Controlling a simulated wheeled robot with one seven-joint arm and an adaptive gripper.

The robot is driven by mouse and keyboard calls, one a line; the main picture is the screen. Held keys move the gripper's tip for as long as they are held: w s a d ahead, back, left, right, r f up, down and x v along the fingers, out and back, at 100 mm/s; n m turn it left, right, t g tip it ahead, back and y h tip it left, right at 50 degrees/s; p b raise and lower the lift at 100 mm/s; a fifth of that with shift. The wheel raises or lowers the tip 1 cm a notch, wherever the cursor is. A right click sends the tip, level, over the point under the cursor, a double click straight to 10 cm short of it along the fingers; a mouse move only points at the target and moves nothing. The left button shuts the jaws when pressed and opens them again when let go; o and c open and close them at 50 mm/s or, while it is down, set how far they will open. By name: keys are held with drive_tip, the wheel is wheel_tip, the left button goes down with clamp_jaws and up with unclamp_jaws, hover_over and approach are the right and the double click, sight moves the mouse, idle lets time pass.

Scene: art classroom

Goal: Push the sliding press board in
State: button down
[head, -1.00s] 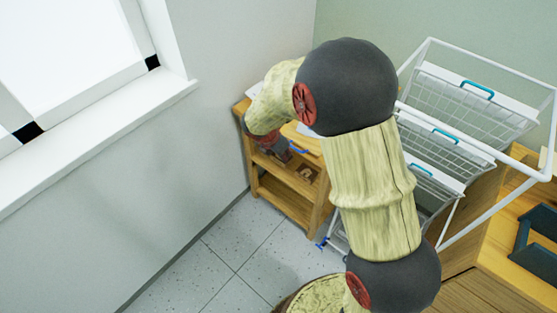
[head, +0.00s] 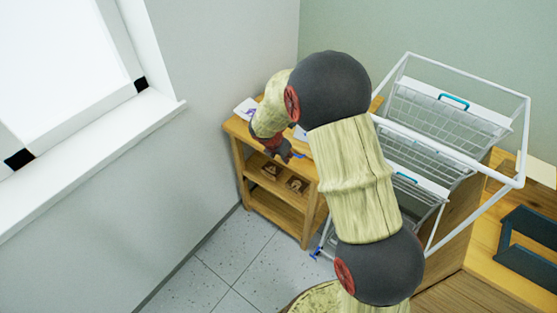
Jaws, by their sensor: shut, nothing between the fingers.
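My gripper (head: 287,156) is shut and empty at the front of the low wooden shelf unit (head: 240,140), pointing down beside its top. A small blue piece shows right at the fingertips; I cannot tell whether they touch it. No part stands out clearly as the sliding press board. White boards with teal handles show in the white wire rack: an upper one (head: 465,108) and a lower one (head: 425,187). My arm hides much of the shelf top and the rack's left side.
A white sheet (head: 247,107) lies on the shelf top, and small brown items (head: 297,185) sit on the shelf below. The wall and window sill (head: 100,150) are at left. A wooden table (head: 535,240) with a dark frame (head: 530,255) is at right. The floor (head: 225,265) in front is clear.

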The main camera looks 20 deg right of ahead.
drive_tip(key=w+d+p, duration=0.1)
drive_tip(key=w+d, duration=0.1)
drive_tip(key=w+d+p, duration=0.2)
drive_tip(key=d, duration=0.1)
drive_tip(key=w+d+p, duration=0.2)
drive_tip(key=d, duration=0.1)
drive_tip(key=shift+d, duration=0.1)
drive_tip(key=shift+r, duration=0.1)
